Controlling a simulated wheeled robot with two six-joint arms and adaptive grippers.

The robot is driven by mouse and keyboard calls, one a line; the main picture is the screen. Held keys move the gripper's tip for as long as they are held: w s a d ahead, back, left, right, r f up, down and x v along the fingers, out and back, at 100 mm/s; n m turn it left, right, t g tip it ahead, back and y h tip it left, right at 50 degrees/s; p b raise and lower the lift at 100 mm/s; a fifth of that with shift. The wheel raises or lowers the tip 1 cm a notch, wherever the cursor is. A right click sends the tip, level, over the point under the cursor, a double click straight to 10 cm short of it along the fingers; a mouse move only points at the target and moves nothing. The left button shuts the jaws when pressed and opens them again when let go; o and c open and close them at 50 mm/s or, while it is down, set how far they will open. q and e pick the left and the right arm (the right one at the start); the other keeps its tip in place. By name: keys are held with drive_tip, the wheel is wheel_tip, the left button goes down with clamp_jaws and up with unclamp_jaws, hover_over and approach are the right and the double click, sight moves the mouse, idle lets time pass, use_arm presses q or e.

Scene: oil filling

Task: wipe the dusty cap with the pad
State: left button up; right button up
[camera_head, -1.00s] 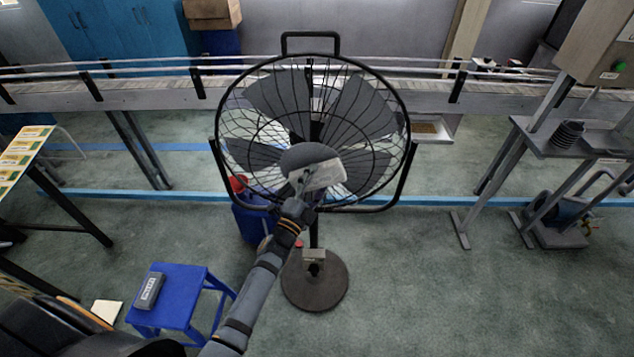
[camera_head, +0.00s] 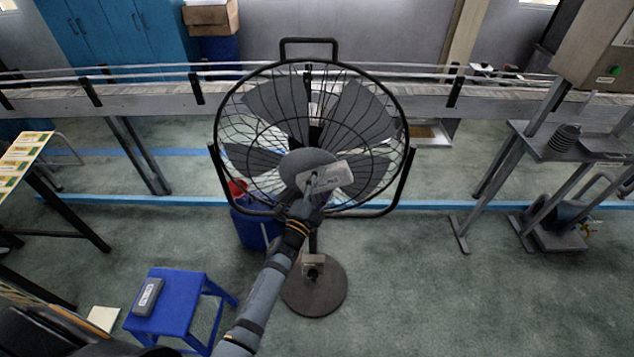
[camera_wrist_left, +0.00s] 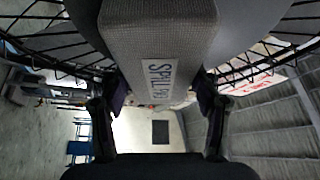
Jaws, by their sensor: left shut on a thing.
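The fan's round grey hub cap (camera_head: 300,163) sits in the middle of the wire guard, facing me. My left gripper (camera_head: 308,192) is shut on a grey pad (camera_head: 330,178) and holds it, tilted, over the cap's lower right side. I cannot tell whether pad and cap touch. In the left wrist view the pad (camera_wrist_left: 160,35) is a woven grey block with a "SPILL" label, between the gripper's fingers (camera_wrist_left: 158,92). A grey curved surface, likely the cap, shows behind it. My right gripper is in neither view.
The black fan guard (camera_head: 217,150) surrounds the cap. The fan stands on a round base (camera_head: 314,296). A blue stool (camera_head: 185,300) with a grey block (camera_head: 148,297) stands at lower left. A conveyor (camera_head: 165,103) runs behind. Floor at right front is clear.

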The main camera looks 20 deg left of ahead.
use_arm(q)
drive_tip(key=shift+w+d, duration=0.2)
drive_tip(key=shift+d, duration=0.7)
drive_tip(key=shift+w+a, duration=0.1)
drive_tip(key=shift+s+a, duration=0.2)
drive_tip(key=shift+a, duration=0.45)
drive_tip(key=shift+s+a, duration=0.25)
drive_tip(key=shift+a, duration=0.35)
drive_tip(key=shift+s+a, duration=0.2)
drive_tip(key=shift+a, duration=0.45)
drive_tip(key=s+d+p, duration=0.1)
drive_tip(key=s, duration=0.4)
drive_tip(key=shift+s+d, duration=0.35)
drive_tip(key=shift+s, duration=0.05)
drive_tip(key=shift+s, duration=0.1)
